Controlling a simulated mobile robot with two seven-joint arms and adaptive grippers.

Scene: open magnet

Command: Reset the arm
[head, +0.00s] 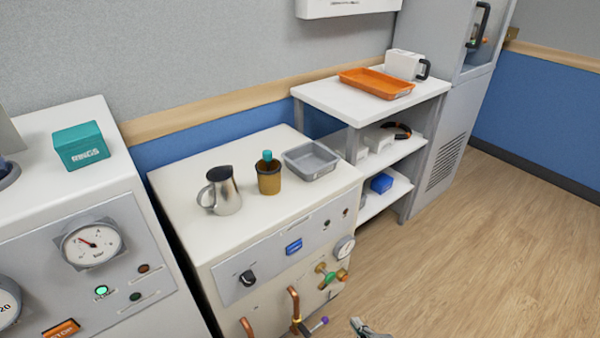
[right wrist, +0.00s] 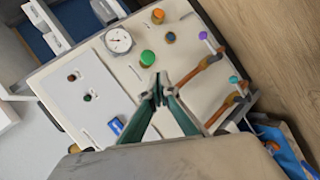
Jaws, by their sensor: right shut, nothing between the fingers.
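My right gripper (head: 362,328) shows at the bottom edge of the head view, in front of the white cabinet (head: 240,245) and over the floor. In the right wrist view its two green-grey fingers (right wrist: 158,92) are shut with nothing between them. They point towards the cabinet's front panel, which appears tilted there with a gauge (right wrist: 118,40), a green knob (right wrist: 147,58), a blue switch (right wrist: 116,126) and copper pipes (right wrist: 203,72). I cannot tell the exact gap between the fingertips and the panel. My left gripper is not in view.
A shelf unit (head: 330,95) with an orange tray (head: 376,83) stands behind. Another machine (head: 100,235) stands left. The wooden floor (head: 480,240) at right is clear.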

